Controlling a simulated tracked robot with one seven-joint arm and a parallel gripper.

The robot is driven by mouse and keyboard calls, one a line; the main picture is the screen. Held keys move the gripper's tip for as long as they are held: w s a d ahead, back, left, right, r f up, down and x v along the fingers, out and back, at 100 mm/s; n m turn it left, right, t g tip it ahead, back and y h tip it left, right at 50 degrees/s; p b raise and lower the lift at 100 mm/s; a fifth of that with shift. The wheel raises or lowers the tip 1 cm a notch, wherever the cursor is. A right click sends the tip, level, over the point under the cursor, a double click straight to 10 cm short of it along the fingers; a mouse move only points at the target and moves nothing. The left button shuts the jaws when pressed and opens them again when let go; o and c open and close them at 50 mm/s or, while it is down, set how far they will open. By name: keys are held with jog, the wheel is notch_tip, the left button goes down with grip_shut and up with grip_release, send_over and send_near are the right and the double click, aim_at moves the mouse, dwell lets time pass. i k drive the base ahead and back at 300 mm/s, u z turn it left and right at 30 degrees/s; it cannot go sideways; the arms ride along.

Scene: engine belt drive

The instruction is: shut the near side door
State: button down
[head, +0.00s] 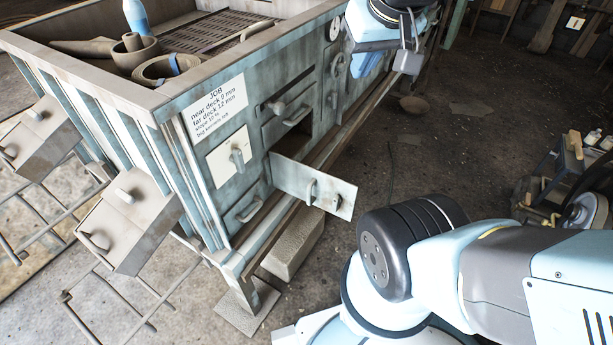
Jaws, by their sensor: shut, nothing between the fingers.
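The side door (318,188) is a pale panel with a handle and a small latch, on the long side of the blue-grey machine. It stands open, swung out from the side, with a dark opening (292,140) behind it. My gripper (363,67) is at the top of the head view, beside the machine's long side, above and to the right of the door and apart from it. It looks shut and empty, and part of it is hard to make out against my arm.
A closed pale door (232,155) with a handle sits left of the opening, below a job sign (216,107). Grey boxes (128,220) stick out at the machine's left end. A block (292,246) lies under the machine. The floor (440,150) to the right is mostly clear.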

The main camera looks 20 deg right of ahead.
aim_at(317, 188)
jog(key=u, duration=0.5)
jog(key=k, duration=1.55)
jog(key=z, duration=0.4)
jog(key=i, duration=1)
jog(key=u, duration=0.05)
